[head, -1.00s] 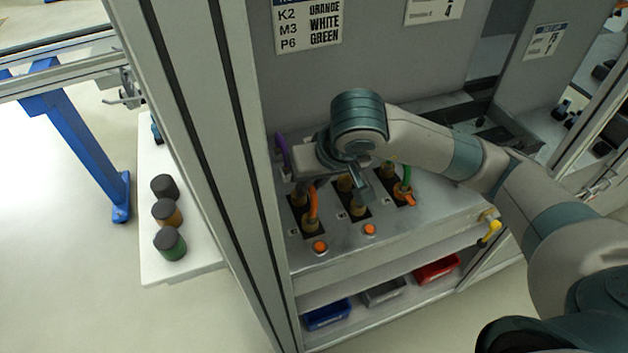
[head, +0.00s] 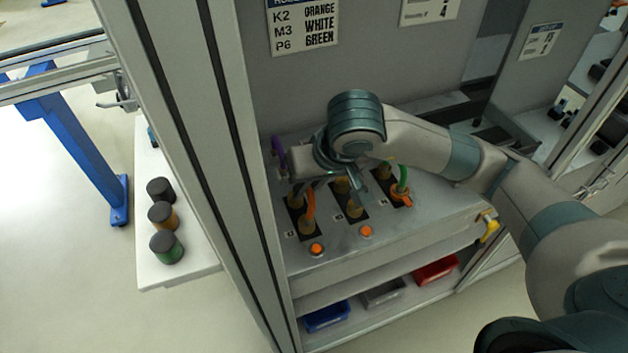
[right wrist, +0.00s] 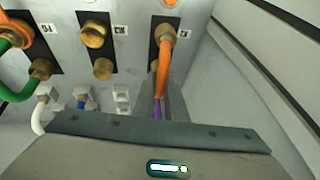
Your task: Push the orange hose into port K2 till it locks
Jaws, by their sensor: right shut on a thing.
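The orange hose (head: 309,205) curves down to the front brass port (head: 303,227) of the left black plate. In the right wrist view the orange hose (right wrist: 165,62) runs from my fingers to a brass port (right wrist: 163,33) beside a small label that I cannot read surely. Its end is at that port's mouth; how deep it sits, I cannot tell. My right gripper (right wrist: 159,95) is shut on the orange hose, behind the port; its body hides much of the grip. A placard (head: 303,30) pairs K2 with orange. My left gripper is not in view.
A green hose (head: 403,178) with an orange ring stands at the right plate. The middle plate (head: 353,209) has bare brass ports. A purple hose (head: 278,150) is at the left. Orange buttons (head: 316,249) lie in front; a cabinet post (head: 235,170) stands close to the left.

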